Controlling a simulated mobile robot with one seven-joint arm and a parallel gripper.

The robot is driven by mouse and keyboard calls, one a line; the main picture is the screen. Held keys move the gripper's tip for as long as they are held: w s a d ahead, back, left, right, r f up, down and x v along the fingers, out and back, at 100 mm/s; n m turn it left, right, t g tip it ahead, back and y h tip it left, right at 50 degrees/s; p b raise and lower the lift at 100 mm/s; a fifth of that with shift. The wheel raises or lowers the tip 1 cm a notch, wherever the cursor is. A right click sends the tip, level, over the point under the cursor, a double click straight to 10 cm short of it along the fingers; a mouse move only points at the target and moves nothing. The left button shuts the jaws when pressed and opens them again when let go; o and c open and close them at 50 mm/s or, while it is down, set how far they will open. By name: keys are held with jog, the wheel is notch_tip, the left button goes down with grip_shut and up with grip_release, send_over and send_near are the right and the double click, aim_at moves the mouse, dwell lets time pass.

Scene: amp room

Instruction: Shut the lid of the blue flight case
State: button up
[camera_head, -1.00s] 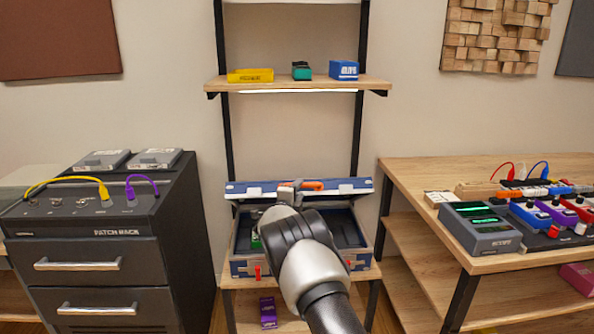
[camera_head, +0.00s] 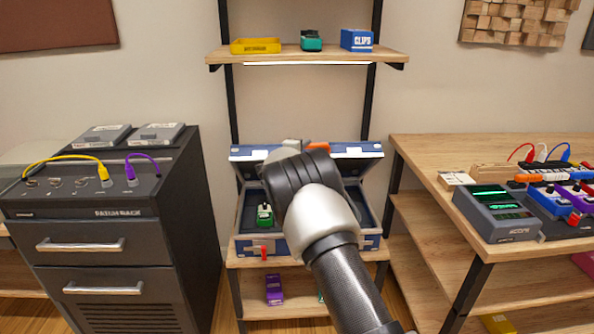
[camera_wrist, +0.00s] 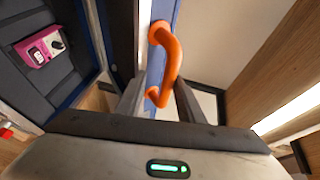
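The blue flight case (camera_head: 243,248) sits on the low wooden shelf unit in the head view. Its lid (camera_head: 364,151) stands raised at the back, and the case interior is open. A green pedal (camera_head: 264,214) lies inside; a pink pedal (camera_wrist: 41,47) shows inside in the wrist view. The orange lid handle (camera_wrist: 170,62) is in the wrist view, and a bit of orange shows behind my wrist in the head view. My gripper (camera_wrist: 160,104) is open, its fingers on either side of the handle's near end. Whether they touch it is unclear. My arm hides the case's middle.
A dark patch rack cabinet (camera_head: 95,240) stands close on the left. A wooden table (camera_head: 430,160) with pedals and cables stands close on the right. A shelf (camera_head: 300,56) with small boxes is above the case.

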jog(key=s+a+f+b, duration=0.1)
jog(key=s+a+f, duration=0.3)
jog(key=s, duration=0.3)
jog(key=s+a+f, duration=0.3)
jog(key=s+f, duration=0.2)
jog(key=s, duration=0.3)
jog(key=shift+s+a+f+b, duration=0.15)
jog(key=shift+a+f+b, duration=0.15)
jog(key=shift+a+b, duration=0.05)
dwell(1.1)
jog(key=shift+r, duration=0.1)
notch_tip(320, 180, up, 10)
jog(key=n+y, duration=0.4)
jog(key=s+d+r+n+g+y, duration=0.1)
jog(key=s+r+n+g+y, duration=0.25)
jog(key=s+r+n, duration=0.55)
jog(key=s+d+f+n+g+h, duration=0.1)
jog(key=s+d+n+g, duration=0.4)
jog(key=s, duration=1.3)
jog(key=s+d+f+n+g, duration=0.1)
jog(key=s+d+n, duration=0.45)
jog(key=s, duration=1.15)
notch_tip(320, 180, up, 28)
jog(key=d+m+p, duration=0.1)
jog(key=p, duration=2.7)
jog(key=shift+s+r+m, duration=0.15)
jog(key=shift+s+m, duration=0.2)
